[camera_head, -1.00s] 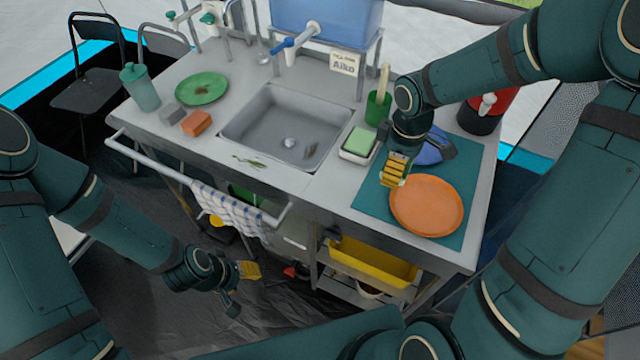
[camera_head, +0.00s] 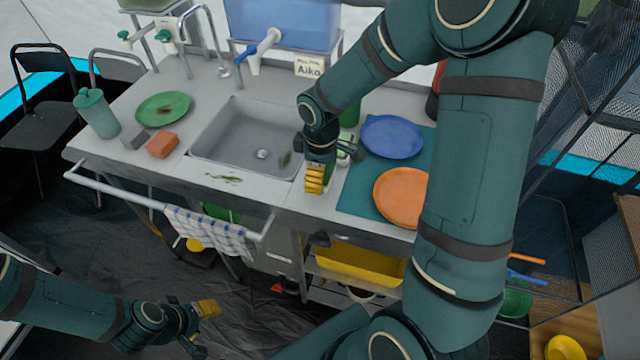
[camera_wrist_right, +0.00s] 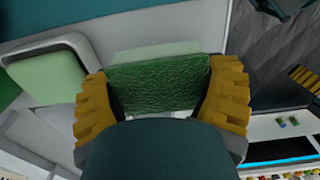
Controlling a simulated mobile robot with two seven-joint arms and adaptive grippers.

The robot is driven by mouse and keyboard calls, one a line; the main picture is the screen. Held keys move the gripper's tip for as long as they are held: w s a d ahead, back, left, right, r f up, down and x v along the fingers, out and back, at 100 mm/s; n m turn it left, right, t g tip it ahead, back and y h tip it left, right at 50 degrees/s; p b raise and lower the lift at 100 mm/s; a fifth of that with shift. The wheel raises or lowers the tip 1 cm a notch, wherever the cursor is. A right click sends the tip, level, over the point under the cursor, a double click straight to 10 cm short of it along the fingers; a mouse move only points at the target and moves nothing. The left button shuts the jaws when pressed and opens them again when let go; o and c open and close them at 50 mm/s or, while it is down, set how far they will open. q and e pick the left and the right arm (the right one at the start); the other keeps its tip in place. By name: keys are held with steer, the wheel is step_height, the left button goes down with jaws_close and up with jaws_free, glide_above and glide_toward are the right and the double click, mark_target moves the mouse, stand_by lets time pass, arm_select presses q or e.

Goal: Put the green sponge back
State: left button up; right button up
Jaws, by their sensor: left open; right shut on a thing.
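My right gripper (camera_head: 316,180) is over the counter at the sink's right front corner. In the right wrist view its yellow fingers are shut on the green sponge (camera_wrist_right: 160,82), with a dark green rough face towards the camera and a paler layer behind. The head view hides this sponge behind the gripper. A white dish (camera_wrist_right: 80,46) holding a pale green block (camera_wrist_right: 42,82) is beside the gripper in the wrist view, mostly hidden in the head view. My left gripper (camera_head: 203,328) is open and empty, low over the floor in front of the counter.
The sink (camera_head: 225,150) lies left of the right gripper. A blue plate (camera_head: 392,137) and an orange plate (camera_head: 401,196) are on the teal mat (camera_head: 357,190) to its right. An orange block (camera_head: 162,145) and a green plate (camera_head: 163,107) stand left of the sink.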

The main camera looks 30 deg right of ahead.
steer(key=shift+f+b, duration=0.45)
steer(key=shift+f, duration=1.3)
steer(key=shift+f, duration=0.2)
steer(key=o, duration=1)
steer(key=shift+r, duration=0.1)
